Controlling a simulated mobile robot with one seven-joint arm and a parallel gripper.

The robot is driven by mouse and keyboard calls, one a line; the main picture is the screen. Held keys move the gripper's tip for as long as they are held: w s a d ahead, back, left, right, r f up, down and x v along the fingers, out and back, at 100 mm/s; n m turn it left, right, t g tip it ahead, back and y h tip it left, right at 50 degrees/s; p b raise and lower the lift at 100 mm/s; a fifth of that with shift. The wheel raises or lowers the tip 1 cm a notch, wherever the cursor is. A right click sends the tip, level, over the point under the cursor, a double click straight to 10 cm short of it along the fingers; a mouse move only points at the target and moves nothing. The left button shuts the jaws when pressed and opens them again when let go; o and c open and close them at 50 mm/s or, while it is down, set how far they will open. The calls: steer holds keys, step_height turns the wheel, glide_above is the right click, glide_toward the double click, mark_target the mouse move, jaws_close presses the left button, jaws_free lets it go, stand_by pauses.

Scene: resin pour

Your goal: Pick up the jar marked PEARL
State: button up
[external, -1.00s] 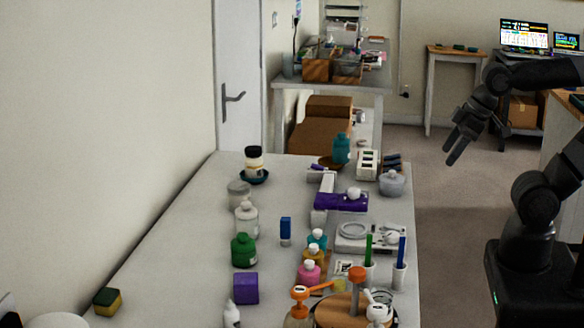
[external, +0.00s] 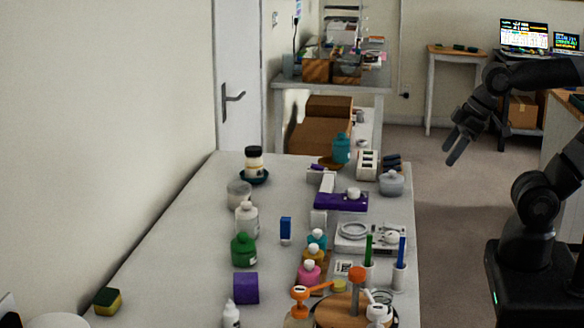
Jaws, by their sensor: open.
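No PEARL marking can be read on any container from here. A cream jar with a dark lid (external: 254,160) stands in a teal dish at the far left of the long table. A translucent grey jar (external: 239,194) stands just in front of it, and a lidded grey pot (external: 391,184) stands near the table's right edge. I cannot tell which is the PEARL jar. My gripper (external: 453,152) is open and empty, pointing down to the left over the floor, right of the table and apart from everything on it.
The long table (external: 170,255) also holds white and green bottles, a purple block (external: 246,288), a scale (external: 354,232), pen cups and a round wooden stand (external: 342,312) at the front. A back bench (external: 300,84) stands behind. The floor (external: 450,240) between table and robot is clear.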

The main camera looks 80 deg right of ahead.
steer(key=w+a+r+n, duration=0.15)
steer(key=w+r, duration=0.25)
steer(key=w, duration=0.7)
steer(key=n+g+y, duration=0.1)
steer(key=n+y, duration=0.1)
steer(key=n, duration=0.1)
glide_above(250, 208)
steer(key=s+d, duration=0.2)
step_height(250, 208, down, 12)
steer(key=shift+g, duration=0.3)
steer(key=x, duration=1)
steer(key=shift+s+d+f, duration=0.1)
steer(key=shift+d+f, duration=0.1)
steer(key=shift+c, duration=0.3)
steer(key=shift+r, duration=0.1)
steer(key=c, duration=1.2)
